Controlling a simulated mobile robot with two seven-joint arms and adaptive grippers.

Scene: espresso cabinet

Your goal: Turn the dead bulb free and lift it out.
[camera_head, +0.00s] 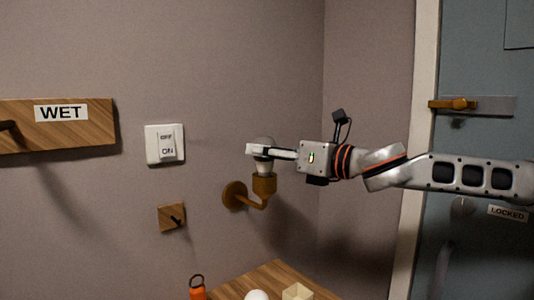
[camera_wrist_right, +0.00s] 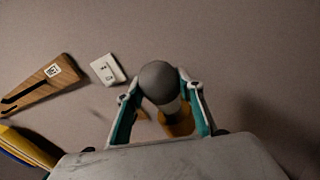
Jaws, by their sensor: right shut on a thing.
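The dead bulb (camera_head: 264,142) is grey with a white neck and stands upright in the brass wall lamp socket (camera_head: 264,185). In the right wrist view the bulb (camera_wrist_right: 158,82) sits between the two fingers, its neck meeting the brass socket (camera_wrist_right: 177,122). My right gripper (camera_head: 262,152) comes in from the right and is shut on the bulb around its middle; it also shows in the right wrist view (camera_wrist_right: 160,100). The fingers hide part of the bulb in the head view. My left gripper is not in view.
A white OFF/ON switch (camera_head: 165,145) is on the wall left of the lamp. A wooden WET board (camera_head: 90,135) is further left. A LOCKED door (camera_head: 485,150) is right.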

